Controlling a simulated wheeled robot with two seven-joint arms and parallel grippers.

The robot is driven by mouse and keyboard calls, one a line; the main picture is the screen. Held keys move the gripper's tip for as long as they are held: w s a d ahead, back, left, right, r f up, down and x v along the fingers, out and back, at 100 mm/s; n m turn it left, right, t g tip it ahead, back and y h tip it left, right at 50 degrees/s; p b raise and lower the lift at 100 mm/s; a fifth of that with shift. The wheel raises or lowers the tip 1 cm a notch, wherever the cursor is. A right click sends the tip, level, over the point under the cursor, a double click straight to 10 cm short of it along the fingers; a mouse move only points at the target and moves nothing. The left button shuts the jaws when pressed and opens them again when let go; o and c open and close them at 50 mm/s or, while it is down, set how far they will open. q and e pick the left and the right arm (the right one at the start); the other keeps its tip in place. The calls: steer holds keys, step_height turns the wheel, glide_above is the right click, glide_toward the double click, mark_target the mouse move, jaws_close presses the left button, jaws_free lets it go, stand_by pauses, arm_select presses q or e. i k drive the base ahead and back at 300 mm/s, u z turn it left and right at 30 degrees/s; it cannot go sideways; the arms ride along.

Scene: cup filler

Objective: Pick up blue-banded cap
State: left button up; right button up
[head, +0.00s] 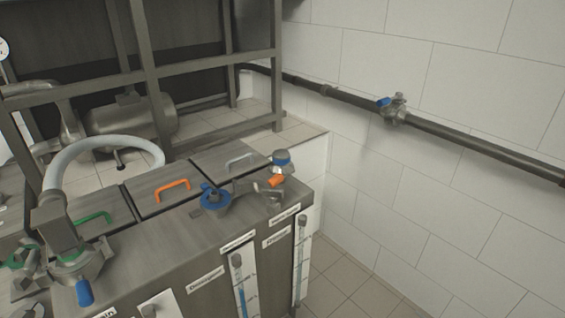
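A grey cap with a blue band (281,158) sits upright at the far right corner of the metal cabinet top (150,240). It rests on or just behind a metal fitting (268,190) with an orange handle; the exact contact is too small to tell. To its left, a blue ring-shaped fitting (215,201) with a small blue part on top stands on the same surface. Neither of my grippers is in view.
Lids with green (95,217), orange (172,185) and grey handles lie along the cabinet. A valve with a blue handle (84,292) and a pale hose (100,143) stand at left. A dark frame rises behind. A wall pipe (450,135) runs at right above free floor.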

mark_target(281, 164)
steer(key=z, duration=1.55)
steer(key=i, duration=2.05)
steer(key=u, duration=4.1)
